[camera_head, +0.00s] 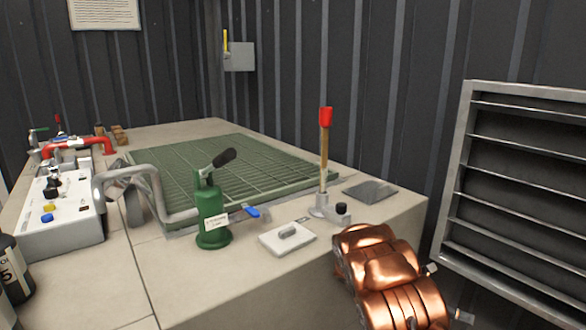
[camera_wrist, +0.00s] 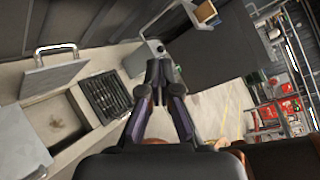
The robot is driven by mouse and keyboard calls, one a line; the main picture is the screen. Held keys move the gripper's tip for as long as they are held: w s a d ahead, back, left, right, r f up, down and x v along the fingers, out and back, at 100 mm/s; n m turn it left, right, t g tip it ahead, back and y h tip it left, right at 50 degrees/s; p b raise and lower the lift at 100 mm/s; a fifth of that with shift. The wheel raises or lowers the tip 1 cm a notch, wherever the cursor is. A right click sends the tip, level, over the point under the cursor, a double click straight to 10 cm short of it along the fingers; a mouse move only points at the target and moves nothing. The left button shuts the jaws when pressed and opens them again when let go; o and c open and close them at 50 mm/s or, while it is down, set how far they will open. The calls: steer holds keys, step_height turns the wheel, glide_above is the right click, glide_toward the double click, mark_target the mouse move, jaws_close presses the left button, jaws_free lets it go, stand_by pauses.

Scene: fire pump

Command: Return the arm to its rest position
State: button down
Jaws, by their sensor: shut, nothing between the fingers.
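My gripper (camera_wrist: 160,68) shows in the wrist view as two dark fingers with purplish sides. The fingers lean together toward their tips near the picture's centre. It is shut and holds nothing. I cannot make out the gripper in the head view. The wrist camera looks out over a tilted scene, with a counter on the left and open floor on the right.
In the head view, a pale worktop (camera_head: 290,295) carries a green hand pump (camera_head: 212,215), a bent grey pipe (camera_head: 155,180), a red-topped upright handle (camera_head: 325,150) and a control box (camera_head: 62,215). A louvred panel (camera_head: 520,190) stands right. The wrist view shows shelving (camera_wrist: 285,95).

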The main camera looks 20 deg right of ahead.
steer(key=s+a+r+m+t+y+p, duration=0.1)
steer(key=s+a+r+m+y+p, duration=0.2)
steer(key=a+r, duration=0.35)
steer(key=s+a+r+m+t+y+p, duration=0.1)
steer(key=s+a+r+m+p, duration=0.35)
steer(key=r, duration=0.25)
steer(key=s+a+r+m+t+y+p, duration=0.1)
steer(key=s+a+r+m+y+p, duration=0.1)
steer(key=a+r+m+p, duration=0.35)
steer(key=s+a+r+m+t+y+p, duration=0.1)
steer(key=s+a+r+m+y+p, duration=0.1)
steer(key=a, duration=0.6)
steer(key=s+a+r+m+t+y+p, duration=0.2)
steer(key=s+a+r+m+p, duration=0.1)
steer(key=a+r, duration=0.4)
steer(key=s+a+r+m+t+y+p, duration=0.1)
steer(key=s+a+r+p, duration=0.3)
steer(key=a, duration=0.5)
steer(key=shift+s+r+m+t+y, duration=0.4)
steer(key=shift+s+m+y, duration=0.25)
steer(key=shift+s, duration=0.3)
steer(key=shift+d, duration=0.15)
